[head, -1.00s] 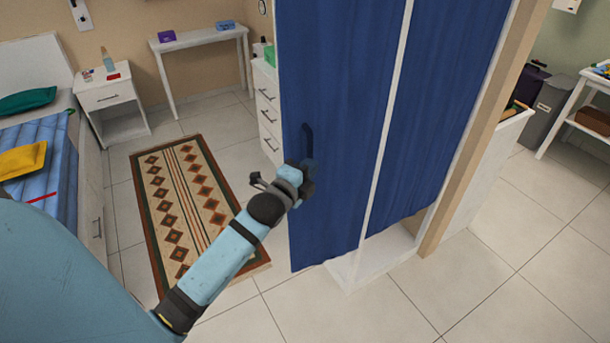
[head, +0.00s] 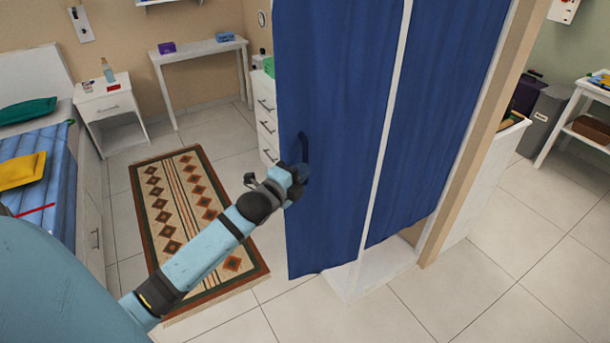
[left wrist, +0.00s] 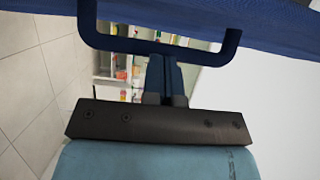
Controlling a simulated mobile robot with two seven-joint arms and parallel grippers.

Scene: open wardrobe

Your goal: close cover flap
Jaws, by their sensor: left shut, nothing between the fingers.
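The cover flap (head: 335,85) is a blue cloth-like panel hanging at the left part of the wardrobe front. A dark blue handle (head: 304,147) sits near its left edge. My left gripper (head: 301,175) is at the lower part of this handle in the head view. In the left wrist view, the handle (left wrist: 150,44) is a U-shaped bar joined to the flap's blue edge (left wrist: 270,28). The shut left fingers (left wrist: 165,75) reach up to the bar with nothing between them. I cannot tell whether they touch it. My right gripper is out of view.
A second blue panel (head: 430,120) is right of a white post (head: 385,130). The white wardrobe base (head: 370,270) shows below. A rug (head: 190,215), bed (head: 40,160) and white drawers (head: 265,115) are left. Tiled floor in front is clear.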

